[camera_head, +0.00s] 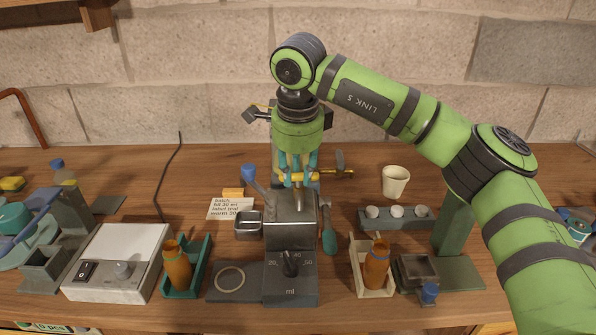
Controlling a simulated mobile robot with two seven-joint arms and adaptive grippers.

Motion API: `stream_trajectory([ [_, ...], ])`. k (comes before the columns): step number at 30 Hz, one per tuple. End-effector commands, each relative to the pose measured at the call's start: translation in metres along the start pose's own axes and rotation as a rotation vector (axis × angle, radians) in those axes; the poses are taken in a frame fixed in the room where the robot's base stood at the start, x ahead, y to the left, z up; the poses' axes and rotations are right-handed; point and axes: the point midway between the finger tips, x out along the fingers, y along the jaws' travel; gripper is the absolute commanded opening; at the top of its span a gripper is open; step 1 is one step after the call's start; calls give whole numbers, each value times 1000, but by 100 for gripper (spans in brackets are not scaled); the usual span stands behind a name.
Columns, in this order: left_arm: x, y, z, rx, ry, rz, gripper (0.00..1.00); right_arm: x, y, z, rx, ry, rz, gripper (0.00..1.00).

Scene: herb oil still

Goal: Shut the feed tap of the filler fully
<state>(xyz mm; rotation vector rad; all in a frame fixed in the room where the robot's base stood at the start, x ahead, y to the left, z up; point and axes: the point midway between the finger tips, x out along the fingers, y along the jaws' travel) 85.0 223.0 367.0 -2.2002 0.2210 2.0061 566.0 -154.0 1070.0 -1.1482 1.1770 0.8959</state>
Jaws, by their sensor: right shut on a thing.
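The filler (291,240) is a dark grey machine in the middle of the bench, with a black dial marked in ml on its front. Its brass feed tap (328,174) lies across behind the top of the filler, with a grey paddle-like piece (340,160) standing up at the right. My right gripper (299,177) points down from above, its teal fingers shut on the feed tap's brass part. The fingers and the filler's top partly hide the tap, so how far it is turned cannot be told. My left gripper is out of view.
Amber bottles stand in a teal tray (205,262) at left and a cream tray (357,286) at right. A blue-knobbed lever (249,174) rises beside the filler. A white cup (395,181) and a rack (365,217) stand at right.

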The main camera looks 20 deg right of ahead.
Motion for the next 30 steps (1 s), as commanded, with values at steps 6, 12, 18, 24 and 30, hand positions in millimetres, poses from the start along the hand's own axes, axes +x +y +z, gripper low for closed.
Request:
stream_trajectory([
  [6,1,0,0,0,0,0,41,0,0,0,74,16,0,0],
  [12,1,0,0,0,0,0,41,0,-1,0,102,21,0,0],
  [18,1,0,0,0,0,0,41,0,-1,0,107,22,0,0],
  [24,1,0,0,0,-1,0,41,0,-1,0,107,22,-1,40],
  [30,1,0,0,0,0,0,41,0,-1,0,104,21,0,51],
])
